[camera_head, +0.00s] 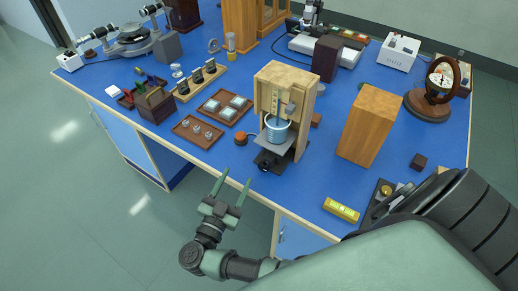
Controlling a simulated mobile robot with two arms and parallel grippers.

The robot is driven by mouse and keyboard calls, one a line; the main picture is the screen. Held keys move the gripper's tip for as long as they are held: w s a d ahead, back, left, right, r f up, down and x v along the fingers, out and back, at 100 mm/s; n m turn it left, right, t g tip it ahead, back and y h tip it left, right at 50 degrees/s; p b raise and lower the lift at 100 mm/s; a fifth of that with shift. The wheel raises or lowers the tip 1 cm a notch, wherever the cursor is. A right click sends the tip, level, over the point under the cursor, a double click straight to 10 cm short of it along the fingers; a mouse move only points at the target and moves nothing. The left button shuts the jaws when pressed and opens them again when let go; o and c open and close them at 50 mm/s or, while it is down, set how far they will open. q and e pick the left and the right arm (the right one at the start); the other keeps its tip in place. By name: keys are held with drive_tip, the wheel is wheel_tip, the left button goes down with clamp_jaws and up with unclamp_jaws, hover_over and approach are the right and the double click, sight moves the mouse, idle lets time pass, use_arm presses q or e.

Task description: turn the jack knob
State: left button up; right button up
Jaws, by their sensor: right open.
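A small jack stands at the front of the blue bench, with a grey top plate (272,145) and a dark base (267,161). A beaker of blue liquid (277,130) stands over the plate, inside a wooden stand (301,110). A small orange knob-like part (240,138) shows just left of the jack. I cannot tell whether it is joined to the jack. My right gripper (234,182) is open and empty, in front of the bench edge, apart from the jack and the orange part. My left gripper is not in view.
Wooden trays with small glass pieces (197,131) lie left of the stand. A tall wooden block (370,124) stands to its right. A yellow level (341,210) lies near the front edge. Bare blue bench top shows between the stand and the block.

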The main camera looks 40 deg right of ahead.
sight(262, 169)
drive_tip(key=d+g, duration=0.1)
drive_tip(key=d, duration=0.1)
drive_tip(key=d+g+p, duration=0.1)
drive_tip(key=d, duration=0.1)
drive_tip(key=s+d+f+g+h, duration=0.1)
drive_tip(key=d, duration=0.2)
drive_tip(key=shift+m+g, duration=0.4)
drive_tip(key=shift+w+d+p, duration=0.2)
drive_tip(key=shift+d+p, duration=0.1)
drive_tip(key=shift+d, duration=0.3)
clamp_jaws()
